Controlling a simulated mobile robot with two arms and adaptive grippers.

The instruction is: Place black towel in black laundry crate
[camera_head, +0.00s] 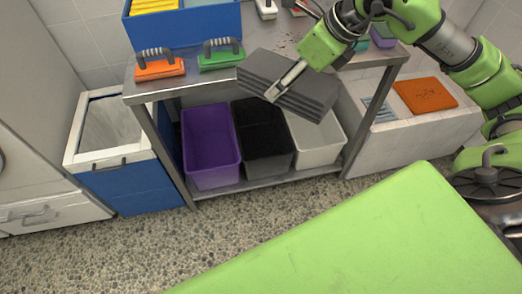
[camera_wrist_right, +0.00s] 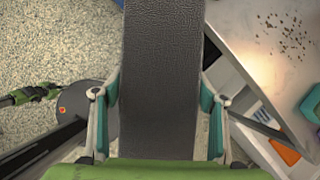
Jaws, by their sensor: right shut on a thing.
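A dark grey-black folded towel (camera_head: 315,98) hangs tilted in front of the steel table's top edge in the head view. My right gripper (camera_head: 272,92) is shut on it, with one pale finger lying across its upper face. In the right wrist view the towel (camera_wrist_right: 160,60) runs between the two fingers. The black laundry crate (camera_head: 268,168) stands on the table's lower shelf, below and left of the towel. The towel is apart from the crate. The crate's inside is too dark to make out. My left gripper is not in the head view.
A purple crate (camera_head: 214,175) and a white crate (camera_head: 320,156) flank the black one. The steel tabletop (camera_head: 190,82) overhangs them and carries an orange brush (camera_head: 160,69) and a green brush (camera_head: 221,60). A blue-white bin (camera_head: 120,188) stands left. A green surface (camera_head: 370,250) fills the foreground.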

